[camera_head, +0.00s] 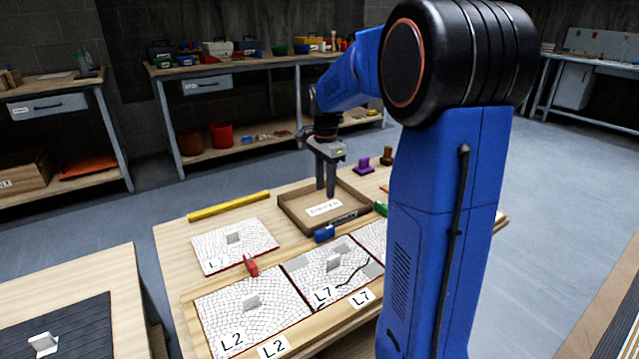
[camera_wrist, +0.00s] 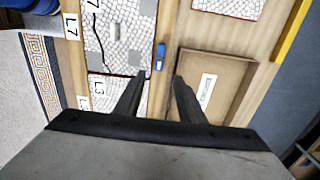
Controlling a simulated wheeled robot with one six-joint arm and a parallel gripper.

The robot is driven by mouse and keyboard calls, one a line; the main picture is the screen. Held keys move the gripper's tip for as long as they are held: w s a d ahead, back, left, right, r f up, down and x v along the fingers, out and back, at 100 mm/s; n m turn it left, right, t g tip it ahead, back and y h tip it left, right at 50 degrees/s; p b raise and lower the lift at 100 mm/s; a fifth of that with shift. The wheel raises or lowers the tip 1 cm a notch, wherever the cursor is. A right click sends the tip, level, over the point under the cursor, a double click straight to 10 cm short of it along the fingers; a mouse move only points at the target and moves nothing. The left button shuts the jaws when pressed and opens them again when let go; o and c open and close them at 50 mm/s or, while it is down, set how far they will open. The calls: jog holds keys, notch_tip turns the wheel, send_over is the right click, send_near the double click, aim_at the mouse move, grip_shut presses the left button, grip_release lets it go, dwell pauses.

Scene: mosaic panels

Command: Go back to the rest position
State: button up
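My gripper (camera_head: 326,192) points down over the brown tray (camera_head: 290,218) on the wooden table, at its back half. In the wrist view my gripper (camera_wrist: 158,82) shows two dark fingers spread apart with nothing held between them. A small blue piece (camera_head: 324,233) lies in front of the tray; it also shows in the wrist view (camera_wrist: 159,57) beyond the fingertips. White mosaic panels marked L2 (camera_head: 240,312) and L7 (camera_head: 322,268) lie in front, each with a small pale handle. Another panel (camera_head: 215,247) lies at the left. My arm hides the right part of the table.
A yellow bar (camera_head: 228,206) lies along the back left edge. A red clamp-like piece (camera_head: 250,265) sits between panels. Purple (camera_head: 363,166) and brown (camera_head: 387,155) pieces stand behind the tray. A second table (camera_head: 120,290) is at the left; workbenches line the back. Floor lies open between.

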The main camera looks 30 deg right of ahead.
jog(key=s+a+r+n+t, duration=0.1)
jog(key=s+a+r+n, duration=0.1)
jog(key=s+a+n, duration=0.45)
jog(key=s+a+r+n+t, duration=0.15)
jog(key=s+a, duration=0.25)
jog(key=s, duration=0.5)
jog(key=s+a+f+n+t, duration=0.1)
jog(key=s+a+f+n, duration=0.1)
jog(key=s+n, duration=0.3)
jog(key=s+a+f+n+t, duration=0.1)
jog(key=s+a+n, duration=0.2)
jog(key=s, duration=0.7)
jog(key=shift+a+f+n, duration=0.15)
jog(key=shift+f+n, duration=0.2)
jog(key=shift+n, duration=0.55)
